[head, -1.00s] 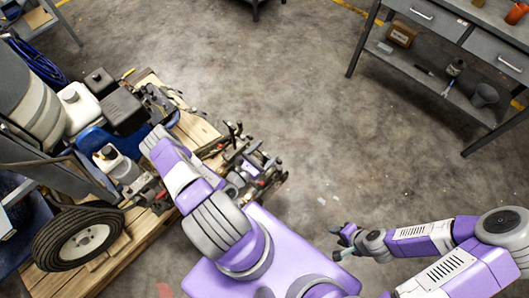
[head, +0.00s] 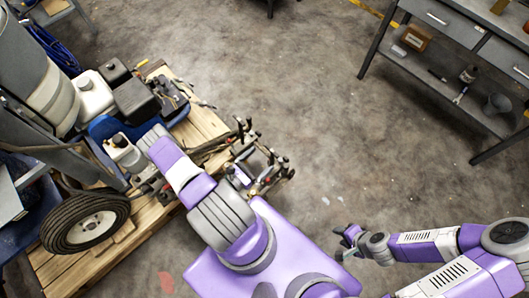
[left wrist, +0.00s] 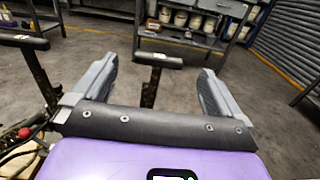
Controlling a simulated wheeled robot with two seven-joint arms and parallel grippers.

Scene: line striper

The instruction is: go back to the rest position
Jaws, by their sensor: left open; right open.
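The line striper stands on a wooden pallet (head: 205,118) at the left of the head view, with a black-tyred wheel (head: 88,222) and white jugs. My left arm reaches over its right end, where levers and black grips show. In the left wrist view my left gripper (left wrist: 157,88) is open, fingers spread. A black T-shaped grip (left wrist: 158,60) shows in the gap between the fingers, apparently beyond them; I cannot tell if it touches. In the head view the left fingers cannot be made out. My right gripper (head: 346,242) is open and empty over bare floor.
A grey workbench (head: 455,85) with drawers and a lower shelf stands at the upper right. The concrete floor (head: 300,110) between it and the pallet is clear. Shelving with several white buckets (left wrist: 200,22) shows in the left wrist view.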

